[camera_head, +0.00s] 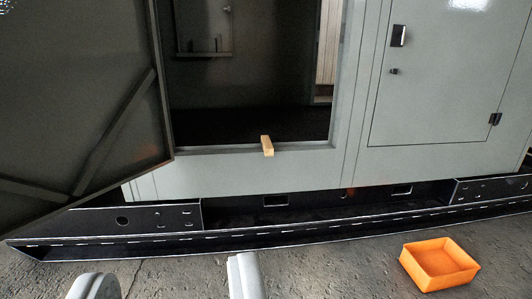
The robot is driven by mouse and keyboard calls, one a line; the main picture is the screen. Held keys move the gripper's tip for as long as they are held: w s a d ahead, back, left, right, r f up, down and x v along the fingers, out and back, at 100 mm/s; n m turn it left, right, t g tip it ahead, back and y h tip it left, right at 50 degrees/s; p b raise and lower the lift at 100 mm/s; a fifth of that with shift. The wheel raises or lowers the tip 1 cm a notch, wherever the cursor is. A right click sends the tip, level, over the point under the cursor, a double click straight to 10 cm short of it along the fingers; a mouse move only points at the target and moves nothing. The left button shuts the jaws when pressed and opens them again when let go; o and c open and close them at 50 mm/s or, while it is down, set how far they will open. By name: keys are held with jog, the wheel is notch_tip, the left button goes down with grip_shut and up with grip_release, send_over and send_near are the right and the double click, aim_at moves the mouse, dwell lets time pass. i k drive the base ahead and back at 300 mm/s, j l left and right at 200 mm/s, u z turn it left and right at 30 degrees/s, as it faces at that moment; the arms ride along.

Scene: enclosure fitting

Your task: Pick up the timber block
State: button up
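The timber block (267,146) is a small, light-brown wooden piece. It lies on the bottom sill of the open doorway in the grey enclosure, its near end at the sill's front edge. My gripper (173,283) shows at the bottom of the view as two pale fingertips set wide apart. It is open, with only concrete floor seen between the fingers. It is well short of the block, below and to the left of it in the picture.
An open door (110,90) with diagonal bracing fills the left. A closed panel door (440,75) is on the right. A black base rail (320,220) runs below the enclosure. An orange tray (440,263) sits on the concrete floor at lower right, seemingly empty.

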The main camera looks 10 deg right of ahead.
aim_at(268, 147)
jog(key=i+j+z, duration=0.65)
jog(key=j, duration=0.4)
jog(key=i, duration=0.75)
jog(key=i+j+z, duration=0.1)
jog(key=i, duration=0.7)
jog(key=i+j, duration=0.15)
jog(key=i, duration=0.6)
